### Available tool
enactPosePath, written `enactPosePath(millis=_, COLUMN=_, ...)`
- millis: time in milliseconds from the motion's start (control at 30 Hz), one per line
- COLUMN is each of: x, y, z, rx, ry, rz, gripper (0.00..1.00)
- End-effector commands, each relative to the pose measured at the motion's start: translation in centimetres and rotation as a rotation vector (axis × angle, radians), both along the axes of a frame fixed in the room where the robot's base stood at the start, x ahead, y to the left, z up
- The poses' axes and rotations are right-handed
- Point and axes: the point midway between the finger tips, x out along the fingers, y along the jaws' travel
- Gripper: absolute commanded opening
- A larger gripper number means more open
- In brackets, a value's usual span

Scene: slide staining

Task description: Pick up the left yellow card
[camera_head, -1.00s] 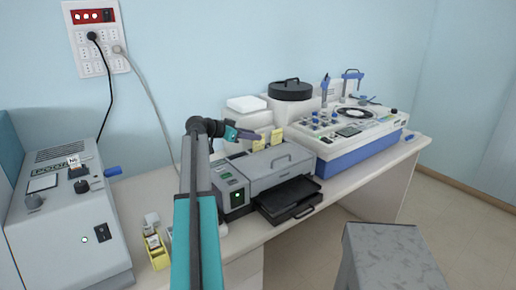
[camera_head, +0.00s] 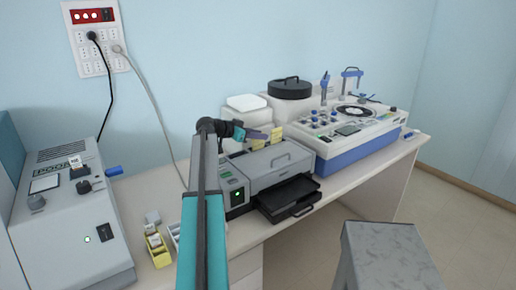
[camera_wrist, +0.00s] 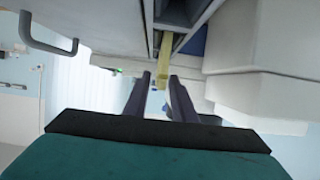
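Two yellow cards stand behind the grey printer-like machine in the head view. The left yellow card (camera_head: 257,143) is partly hidden by my gripper (camera_head: 264,134), which lies just over or in front of its top. The right yellow card (camera_head: 277,135) is beside it, close to the fingertips. In the wrist view my gripper (camera_wrist: 160,84) is open, with a gap between the two dark fingers. A yellow strip (camera_wrist: 165,50) shows beyond the fingertips, roughly in line with the gap. I cannot tell which card it is. Nothing is seen gripped.
The grey machine (camera_head: 265,170) with a black tray (camera_head: 287,198) stands below my gripper. White containers and a black-lidded pot (camera_head: 290,88) stand behind. A blue and white device (camera_head: 360,139) is to the right. A yellow box (camera_head: 158,250) is at the front left.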

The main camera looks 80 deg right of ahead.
Motion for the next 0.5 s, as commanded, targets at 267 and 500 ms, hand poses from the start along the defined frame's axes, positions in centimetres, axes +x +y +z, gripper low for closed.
enactPosePath(millis=267, x=0.04, y=0.01, z=0.02, rx=0.0, ry=0.0, rz=0.0, gripper=0.0)
enactPosePath(millis=500, x=0.06, y=0.0, z=0.04, rx=0.0, ry=0.0, rz=0.001, gripper=0.0)
